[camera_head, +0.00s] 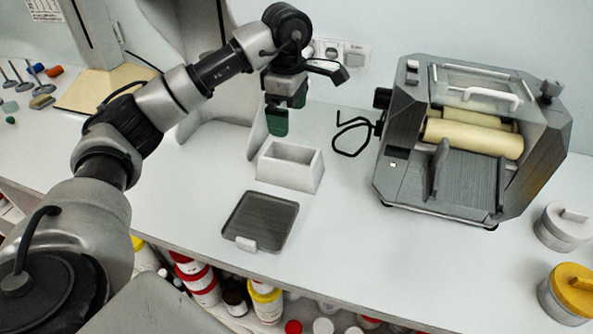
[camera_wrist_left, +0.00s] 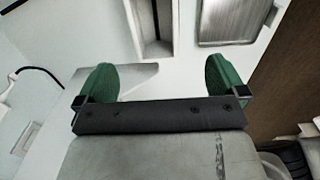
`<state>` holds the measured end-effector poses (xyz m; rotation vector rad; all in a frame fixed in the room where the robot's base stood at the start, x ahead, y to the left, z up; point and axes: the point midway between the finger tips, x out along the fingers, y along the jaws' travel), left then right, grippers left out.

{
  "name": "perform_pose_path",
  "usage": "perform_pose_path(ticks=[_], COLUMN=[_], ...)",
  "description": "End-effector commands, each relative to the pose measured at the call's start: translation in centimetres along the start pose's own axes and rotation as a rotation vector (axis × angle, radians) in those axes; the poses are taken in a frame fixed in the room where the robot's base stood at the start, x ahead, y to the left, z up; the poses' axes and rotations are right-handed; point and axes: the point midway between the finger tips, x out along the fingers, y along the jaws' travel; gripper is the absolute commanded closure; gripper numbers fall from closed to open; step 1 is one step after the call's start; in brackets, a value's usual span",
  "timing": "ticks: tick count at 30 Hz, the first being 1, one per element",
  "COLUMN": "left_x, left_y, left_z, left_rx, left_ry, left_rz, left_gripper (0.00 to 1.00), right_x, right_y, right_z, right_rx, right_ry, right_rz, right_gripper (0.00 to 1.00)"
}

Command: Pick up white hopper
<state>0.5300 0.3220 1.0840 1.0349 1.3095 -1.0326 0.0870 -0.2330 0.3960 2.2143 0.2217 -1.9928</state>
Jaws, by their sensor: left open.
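The white hopper (camera_head: 290,167) is a small open-topped rectangular box standing on the white counter (camera_head: 170,215), between the upright grey stand and the dark tray. In the left wrist view part of the hopper (camera_wrist_left: 137,27) shows at the top middle, cut off by the frame edge. My left gripper (camera_head: 285,112), with green fingertips, hangs above and slightly behind the hopper, apart from it. In the left wrist view the gripper (camera_wrist_left: 160,76) has its two green fingers wide apart with nothing between them. My right gripper is not in view.
A dark square tray (camera_head: 262,222) lies in front of the hopper; it also shows in the left wrist view (camera_wrist_left: 228,20). A grey roller mill (camera_head: 470,140) stands to the right, with a black cable beside it. White and yellow-lidded jars (camera_head: 570,288) stand at the far right.

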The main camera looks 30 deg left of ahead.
Motion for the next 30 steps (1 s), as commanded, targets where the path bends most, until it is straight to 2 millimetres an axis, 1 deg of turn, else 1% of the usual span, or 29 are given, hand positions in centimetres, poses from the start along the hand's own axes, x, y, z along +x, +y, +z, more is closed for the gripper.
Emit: perform_pose_path(ticks=[1, 4, 8, 12, 20, 24, 27, 30], left_x=[1.0, 1.8, 3.5, 5.6, 7.8, 9.9, 11.3, 12.0], left_y=[0.0, 0.0, 0.0, 0.0, -0.1, -0.3, -0.2, -0.2], left_z=[0.0, 0.0, -0.1, -0.1, -0.1, -0.3, -0.3, -0.3], left_rx=[0.000, -0.001, -0.001, -0.001, -0.001, -0.001, 0.000, 0.000], left_ry=[0.001, 0.001, 0.003, 0.003, 0.001, 0.002, 0.000, -0.001], left_rz=[0.000, -0.001, -0.003, -0.003, -0.003, -0.005, -0.002, -0.001], left_gripper=[0.00, 0.00, 0.00, 0.00, 0.00, 0.00, 0.00, 0.00], right_x=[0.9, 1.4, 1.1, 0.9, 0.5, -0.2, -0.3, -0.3], right_y=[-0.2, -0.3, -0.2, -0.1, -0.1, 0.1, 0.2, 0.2], right_z=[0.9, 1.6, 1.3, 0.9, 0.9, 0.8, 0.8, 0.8], right_rx=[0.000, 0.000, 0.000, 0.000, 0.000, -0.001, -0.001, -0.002], right_ry=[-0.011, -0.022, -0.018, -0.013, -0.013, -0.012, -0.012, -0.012], right_rz=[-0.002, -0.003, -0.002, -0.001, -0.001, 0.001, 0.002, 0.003], right_gripper=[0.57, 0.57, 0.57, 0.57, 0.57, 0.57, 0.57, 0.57])
